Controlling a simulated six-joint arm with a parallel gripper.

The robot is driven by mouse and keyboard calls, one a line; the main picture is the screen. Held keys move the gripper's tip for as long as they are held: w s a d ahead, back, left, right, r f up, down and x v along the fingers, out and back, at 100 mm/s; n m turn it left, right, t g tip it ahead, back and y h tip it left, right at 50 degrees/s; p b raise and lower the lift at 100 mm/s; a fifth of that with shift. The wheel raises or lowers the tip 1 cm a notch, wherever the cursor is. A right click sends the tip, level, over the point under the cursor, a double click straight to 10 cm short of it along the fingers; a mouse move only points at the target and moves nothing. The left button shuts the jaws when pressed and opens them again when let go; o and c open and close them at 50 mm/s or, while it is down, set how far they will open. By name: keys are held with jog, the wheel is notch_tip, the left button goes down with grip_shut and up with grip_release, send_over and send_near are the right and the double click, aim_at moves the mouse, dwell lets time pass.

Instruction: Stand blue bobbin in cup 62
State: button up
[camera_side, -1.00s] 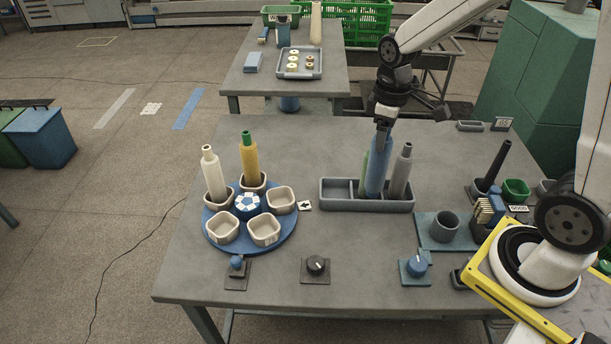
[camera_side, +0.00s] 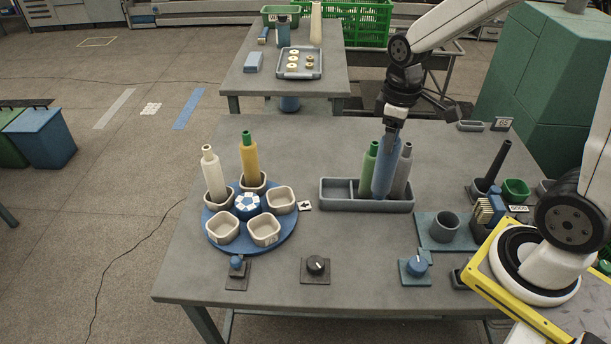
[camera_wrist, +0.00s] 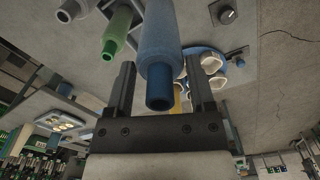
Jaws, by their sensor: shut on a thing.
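My gripper (camera_side: 391,138) is shut on the blue bobbin (camera_side: 382,172) near its top. The bobbin is nearly upright at the grey tray (camera_side: 338,206); I cannot tell whether its foot touches the tray floor. In the wrist view the blue bobbin (camera_wrist: 160,45) sits between the two fingers (camera_wrist: 160,88). A blue turntable (camera_side: 285,240) at left carries several cups. One holds a white bobbin (camera_side: 213,175), another a yellow bobbin (camera_side: 250,160). The right cup (camera_side: 281,201), front cup (camera_side: 264,230) and front-left cup (camera_side: 222,230) look empty. No cup number is readable.
A green bobbin (camera_side: 368,165) and a grey bobbin (camera_side: 402,172) stand close on either side of the blue one. A small arrow marker (camera_side: 305,206) lies between turntable and tray. Knobs (camera_side: 316,266) line the front edge. A grey cup (camera_side: 445,226) stands at right.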

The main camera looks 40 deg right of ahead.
jog(key=shift+r, duration=0.1)
jog(key=shift+r, duration=3.05)
jog(key=shift+w, duration=0.1)
jog(key=w+a+f+n, duration=0.1)
jog(key=w+a+f, duration=0.2)
jog(key=w, duration=0.4)
jog(key=w+a+f+n, duration=0.2)
jog(key=w+a, duration=0.3)
jog(key=w, duration=0.2)
jog(key=w+a+f+n, duration=0.1)
jog(key=w+a+f, duration=0.2)
jog(key=w, duration=0.4)
jog(key=shift+a+f, duration=0.3)
jog(key=shift+a, duration=0.5)
jog(key=shift+f, duration=0.1)
